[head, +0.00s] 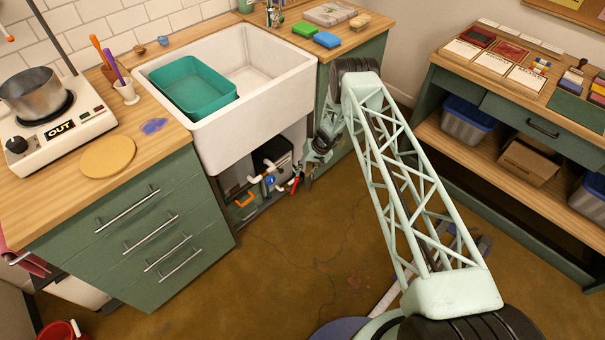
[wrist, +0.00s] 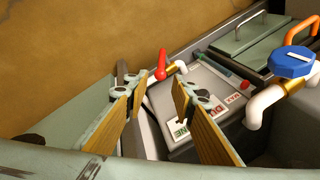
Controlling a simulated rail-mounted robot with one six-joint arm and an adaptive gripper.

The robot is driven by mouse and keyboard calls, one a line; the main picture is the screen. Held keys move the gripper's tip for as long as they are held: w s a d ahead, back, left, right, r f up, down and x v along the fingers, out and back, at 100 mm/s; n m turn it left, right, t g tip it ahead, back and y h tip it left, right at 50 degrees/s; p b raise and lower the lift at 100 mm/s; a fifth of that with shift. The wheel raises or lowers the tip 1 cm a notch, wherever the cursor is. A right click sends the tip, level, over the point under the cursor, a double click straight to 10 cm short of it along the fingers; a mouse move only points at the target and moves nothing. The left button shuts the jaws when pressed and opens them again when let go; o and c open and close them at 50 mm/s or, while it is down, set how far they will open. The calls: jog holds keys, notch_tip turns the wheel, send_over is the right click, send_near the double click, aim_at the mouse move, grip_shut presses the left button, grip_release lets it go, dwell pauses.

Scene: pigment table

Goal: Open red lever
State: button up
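The red lever (wrist: 161,64) sits on a brass fitting of a white pipe, in the upper middle of the wrist view. In the head view the red lever (head: 296,182) shows small under the sink, at the front of the pipework. My gripper (wrist: 152,112) is open, with its two wooden-faced fingers apart and nothing between them that I can see touching. The lever stands beyond the fingertips, apart from them. In the head view my gripper (head: 308,172) is just right of the lever, partly hidden by my arm.
A blue valve knob (wrist: 291,62) on white pipe is to the right in the wrist view. A grey box with labels (wrist: 205,105) lies behind the fingers. An orange handle (wrist: 302,26) is at the upper right. The white sink (head: 255,110) hangs above the opening.

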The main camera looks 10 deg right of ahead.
jog(key=shift+c, duration=0.2)
jog(key=shift+s+d+f, duration=0.1)
jog(key=shift+f, duration=0.05)
jog(key=c, duration=0.6)
jog(key=shift+s+d+f, duration=0.1)
jog(key=shift+d+f, duration=0.05)
jog(key=shift+f, duration=0.15)
grip_shut()
jog(key=s+d+f+n+t+h, duration=0.3)
jog(key=d+f+n, duration=0.1)
jog(key=f, duration=0.2)
jog(key=s+d+f+n+t+h, duration=0.2)
jog(key=d+f+n+t+h, duration=0.15)
jog(key=f, duration=0.35)
jog(key=s+a+r+n+t+y, duration=0.2)
jog(key=s+a+r+n+t, duration=0.1)
jog(key=a, duration=0.4)
jog(key=s+a+r+n+t+y+p, duration=0.1)
jog(key=s+a+r+n+t+y, duration=0.1)
jog(key=s+a+r+n+t, duration=0.2)
jog(key=s+a+n, duration=0.1)
jog(key=s+a, duration=0.1)
jog(key=a, duration=0.1)
jog(key=shift+a+r, duration=0.3)
jog(key=shift+r, duration=0.05)
jog(key=shift+y, duration=0.25)
